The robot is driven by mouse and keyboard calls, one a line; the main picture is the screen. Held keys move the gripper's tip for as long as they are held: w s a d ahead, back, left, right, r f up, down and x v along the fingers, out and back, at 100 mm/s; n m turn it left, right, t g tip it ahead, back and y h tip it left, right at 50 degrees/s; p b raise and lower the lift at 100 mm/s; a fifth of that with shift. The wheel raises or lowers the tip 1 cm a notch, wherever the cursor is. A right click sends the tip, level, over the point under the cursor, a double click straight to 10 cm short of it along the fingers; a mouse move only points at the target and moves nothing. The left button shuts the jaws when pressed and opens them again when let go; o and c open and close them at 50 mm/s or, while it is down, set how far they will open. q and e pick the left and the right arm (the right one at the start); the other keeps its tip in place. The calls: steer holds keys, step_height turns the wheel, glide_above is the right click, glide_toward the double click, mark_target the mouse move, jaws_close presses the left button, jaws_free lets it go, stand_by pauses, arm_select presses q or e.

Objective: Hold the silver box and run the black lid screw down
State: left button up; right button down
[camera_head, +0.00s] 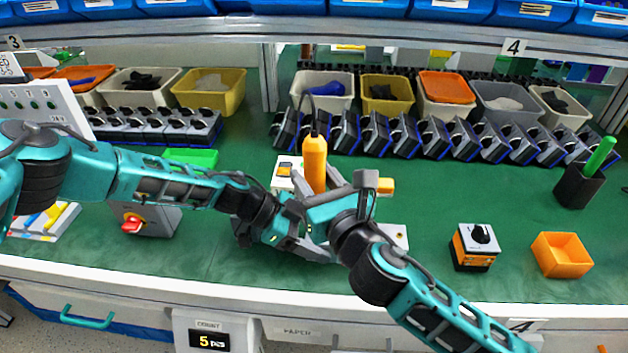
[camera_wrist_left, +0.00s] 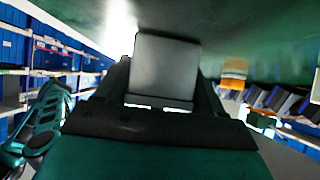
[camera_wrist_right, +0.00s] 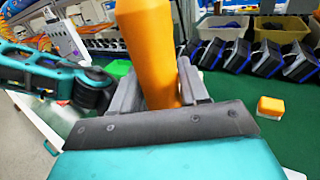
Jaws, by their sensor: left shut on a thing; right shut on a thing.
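My right gripper (camera_head: 320,192) is shut on an orange screwdriver (camera_head: 315,160), held upright with a dark cable at its top. The screwdriver handle also fills the middle of the right wrist view (camera_wrist_right: 150,50). My left gripper (camera_head: 308,245) is shut on the silver box, which shows as a plain grey block between its fingers in the left wrist view (camera_wrist_left: 165,70). In the head view the two grippers overlap, the right one above the left, and hide most of the box. The black lid screw and the screwdriver tip are hidden.
A black-and-orange switch (camera_head: 473,247), an orange tray (camera_head: 562,255) and a black cup (camera_head: 578,186) stand on the right. A grey box with a red knob (camera_head: 150,219) stands on the left. Rows of switches and bins line the back. Green mat is clear at right centre.

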mark_target(320, 167)
steer(key=shift+r, duration=1.95)
arm_select(q)
steer(key=o, duration=1.6)
